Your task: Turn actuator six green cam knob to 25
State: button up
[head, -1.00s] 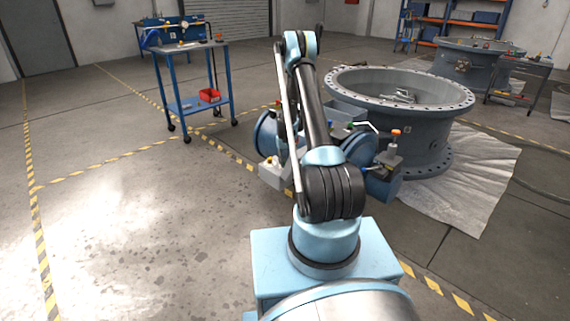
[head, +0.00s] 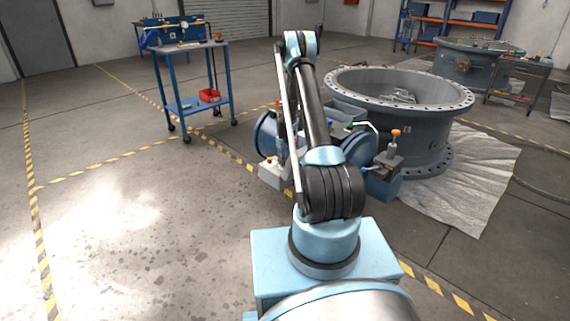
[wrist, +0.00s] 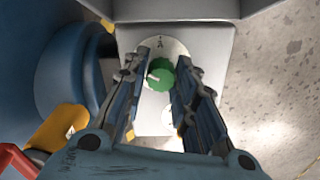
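The green cam knob (wrist: 160,74) shows in the wrist view, with a pale pointer mark on its left side. It sits on a round white dial plate on the grey face of an actuator box (wrist: 150,118). One dial mark shows above the knob; I cannot read the numbers. My gripper (wrist: 167,62) is open, its two dark ridged fingers on either side of the knob. The right finger appears very close to the knob; I cannot tell whether it touches. In the head view my arm hides the gripper and the knob.
In the wrist view a blue round body (wrist: 78,70) stands left, with a yellow-orange part (wrist: 60,127) and a red handle (wrist: 18,160) at lower left. In the head view a large flanged ring (head: 400,95) stands right, and a blue trolley (head: 190,80) left. Floor at left is clear.

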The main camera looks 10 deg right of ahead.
jog(key=shift+o, duration=1.1)
notch_tip(320, 180, up, 12)
jog(key=shift+f, duration=0.1)
